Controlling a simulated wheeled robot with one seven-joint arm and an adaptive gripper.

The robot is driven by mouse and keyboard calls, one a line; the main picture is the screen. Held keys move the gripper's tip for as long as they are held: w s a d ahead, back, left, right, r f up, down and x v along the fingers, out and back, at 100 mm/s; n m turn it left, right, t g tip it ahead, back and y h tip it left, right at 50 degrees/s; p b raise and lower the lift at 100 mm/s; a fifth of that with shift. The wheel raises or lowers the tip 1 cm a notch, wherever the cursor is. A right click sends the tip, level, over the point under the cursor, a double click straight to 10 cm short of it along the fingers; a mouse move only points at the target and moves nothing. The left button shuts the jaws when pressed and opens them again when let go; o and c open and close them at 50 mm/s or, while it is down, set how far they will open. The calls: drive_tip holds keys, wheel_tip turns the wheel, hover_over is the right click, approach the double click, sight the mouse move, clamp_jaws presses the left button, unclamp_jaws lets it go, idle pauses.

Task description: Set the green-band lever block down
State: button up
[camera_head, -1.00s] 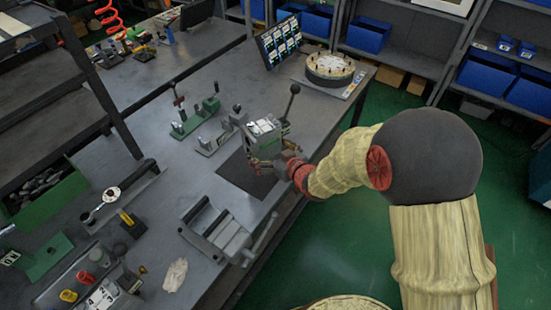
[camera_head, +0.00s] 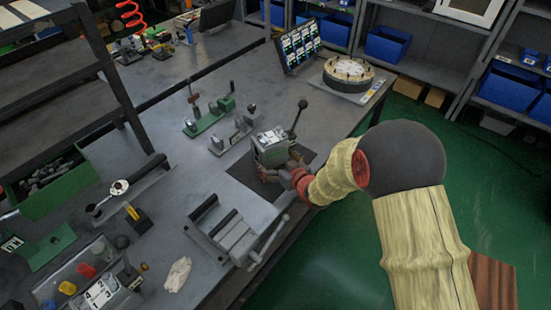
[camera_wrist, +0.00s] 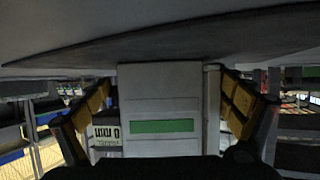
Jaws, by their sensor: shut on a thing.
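The green-band lever block (camera_head: 271,148) is a grey block with a black-knobbed lever standing up on its right side. It is upright over the dark mat (camera_head: 240,172) on the bench. In the wrist view the block's pale face with its green band (camera_wrist: 162,127) sits between my fingers. My gripper (camera_head: 285,173) is shut on the block from its near side; it also shows in the wrist view (camera_wrist: 165,115). The block's underside is hidden, so I cannot tell whether it touches the mat.
A grey vise-like fixture (camera_head: 235,238) stands close in front of the mat. A green-based fixture (camera_head: 210,117) and a grey one (camera_head: 232,138) stand behind-left. A round dial (camera_head: 348,72) and a tilted panel (camera_head: 298,46) are at the back. Bare bench lies right of the block.

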drive_tip(key=shift+w+r, duration=0.15)
drive_tip(key=shift+r, duration=0.05)
drive_tip(key=o, duration=1.7)
drive_tip(key=shift+f, duration=0.2)
drive_tip(key=shift+o, duration=0.2)
drive_tip(key=shift+r, duration=0.1)
